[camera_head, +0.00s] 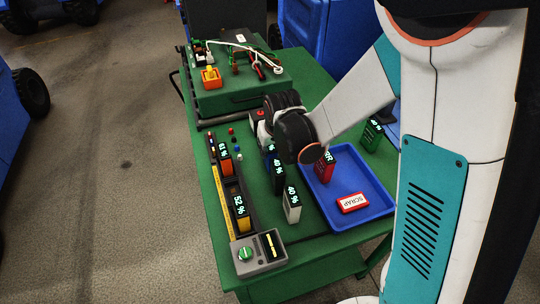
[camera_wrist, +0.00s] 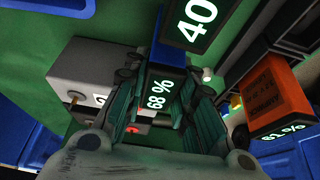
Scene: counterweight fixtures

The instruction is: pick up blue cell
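The blue cell (camera_wrist: 155,52) shows in the wrist view as a blue block with a dark face and a lit percent readout. It stands between the two fingers of my gripper (camera_wrist: 166,100), one on each side. The fingers look open around it, with small gaps; firm contact does not show. My fingertips are hidden there.
A white cell (camera_head: 291,206) marked 40 % stands close in front. A rack at left holds orange (camera_head: 225,163) and yellow (camera_head: 242,212) cells. A blue tray (camera_head: 372,218) at right holds a red cell (camera_head: 324,168) and SCRAP sign (camera_head: 352,202). A green cell (camera_head: 371,136) stands behind.

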